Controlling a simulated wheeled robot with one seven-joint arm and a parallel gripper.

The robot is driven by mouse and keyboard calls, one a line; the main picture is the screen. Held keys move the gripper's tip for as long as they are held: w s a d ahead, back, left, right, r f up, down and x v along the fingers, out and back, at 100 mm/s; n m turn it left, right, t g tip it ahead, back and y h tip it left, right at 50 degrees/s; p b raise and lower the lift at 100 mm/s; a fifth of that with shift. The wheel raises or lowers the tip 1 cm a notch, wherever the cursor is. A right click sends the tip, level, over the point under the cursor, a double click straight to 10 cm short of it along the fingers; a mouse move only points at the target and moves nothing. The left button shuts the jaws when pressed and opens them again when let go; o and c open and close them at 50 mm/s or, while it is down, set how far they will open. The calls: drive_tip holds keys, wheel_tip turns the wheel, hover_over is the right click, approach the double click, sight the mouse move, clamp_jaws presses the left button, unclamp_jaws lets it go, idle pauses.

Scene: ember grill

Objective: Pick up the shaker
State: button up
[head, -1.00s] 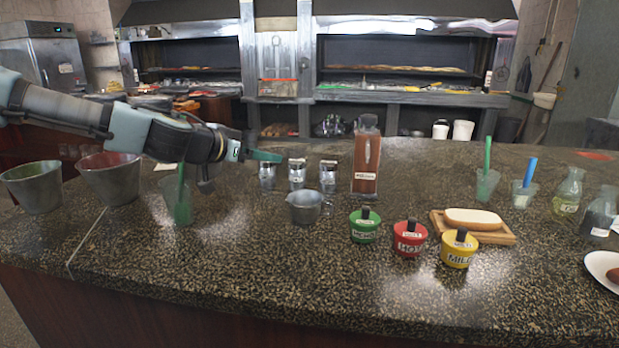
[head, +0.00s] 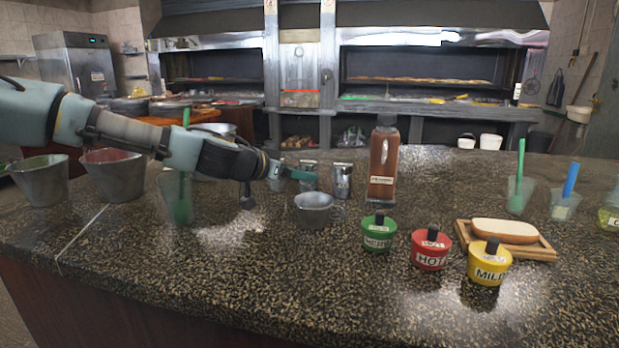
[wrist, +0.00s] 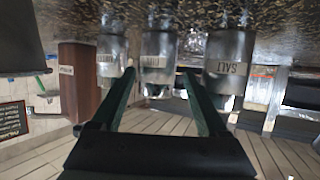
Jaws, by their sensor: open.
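Three small metal shakers stand in a row on the dark speckled counter. The wrist view is upside down: the shaker marked SALT (wrist: 228,65) is at the right, the middle shaker (wrist: 160,55) has a label I cannot read, and another shaker (wrist: 111,55) is at the left. My gripper (wrist: 157,78) is open and empty, its fingers pointing toward the middle shaker. I cannot tell the remaining gap.
A brown sauce bottle (head: 383,165) stands right of the shakers. A metal cup (head: 313,211) is in front of them. Green, red and yellow pots (head: 431,250) and a bread board (head: 465,237) lie farther right. A green-handled cup (head: 176,198) and metal buckets (head: 112,178) are left.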

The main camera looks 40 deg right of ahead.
drive_tip(key=shift+x, duration=0.85)
drive_tip(key=x, duration=0.1)
drive_tip(key=p+x, duration=0.1)
drive_tip(key=x, duration=0.1)
drive_tip(key=p+x, duration=0.1)
drive_tip(key=shift+s+d+r, duration=0.15)
drive_tip(key=shift+d+r, duration=0.05)
drive_tip(key=shift+d, duration=0.2)
drive_tip(key=shift+d+f, duration=0.25)
drive_tip(key=shift+d, duration=0.1)
drive_tip(key=c, duration=0.9)
drive_tip(key=shift+r, duration=0.1)
wheel_tip(320, 180, up, 28)
